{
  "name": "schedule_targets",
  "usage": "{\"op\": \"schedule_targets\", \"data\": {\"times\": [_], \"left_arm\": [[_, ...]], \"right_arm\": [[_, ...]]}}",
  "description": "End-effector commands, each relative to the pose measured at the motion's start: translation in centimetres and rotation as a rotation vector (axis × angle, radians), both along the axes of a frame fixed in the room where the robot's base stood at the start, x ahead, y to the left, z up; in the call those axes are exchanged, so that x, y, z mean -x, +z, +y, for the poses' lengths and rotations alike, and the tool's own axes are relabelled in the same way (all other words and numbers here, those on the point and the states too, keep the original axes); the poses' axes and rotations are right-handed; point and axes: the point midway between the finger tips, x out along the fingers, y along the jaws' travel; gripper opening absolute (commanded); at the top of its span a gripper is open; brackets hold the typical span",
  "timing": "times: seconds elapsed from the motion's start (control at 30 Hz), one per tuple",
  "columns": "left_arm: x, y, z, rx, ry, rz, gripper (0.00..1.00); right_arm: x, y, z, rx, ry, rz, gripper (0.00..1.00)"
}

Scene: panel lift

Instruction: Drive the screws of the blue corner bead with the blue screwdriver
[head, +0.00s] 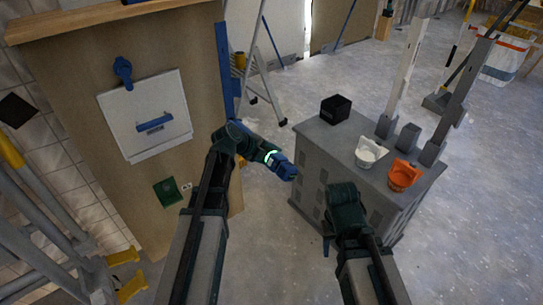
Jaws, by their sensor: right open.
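The blue corner bead (224,70) is an upright blue strip along the right edge of the wooden panel (75,75). Its screws are too small to make out. My left arm reaches up in front of the panel, and its gripper (288,172) is right of and below the bead, near the grey cabinet's left side. Its fingers are too small and dark to read. My right gripper (333,232) is open, low in front of the cabinet, apart from the bead. I cannot clearly pick out the blue screwdriver.
The grey cabinet (325,150) carries a black box (336,109), a white cup (369,152) and an orange cup (403,175). A white plate (145,115) with a blue handle is on the panel. A stepladder (262,65) stands behind. Metal tubing (40,230) is at lower left.

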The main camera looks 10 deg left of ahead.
Motion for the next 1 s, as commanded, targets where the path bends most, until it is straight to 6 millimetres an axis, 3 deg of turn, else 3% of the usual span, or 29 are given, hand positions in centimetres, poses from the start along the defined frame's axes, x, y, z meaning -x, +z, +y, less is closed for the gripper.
{"op": "schedule_targets", "data": {"times": [1.0], "left_arm": [[-0.73,0.08,0.84,-0.001,0.004,-0.005,0.0]], "right_arm": [[0.0,0.03,0.0,0.0,0.0,0.0,0.5]]}}
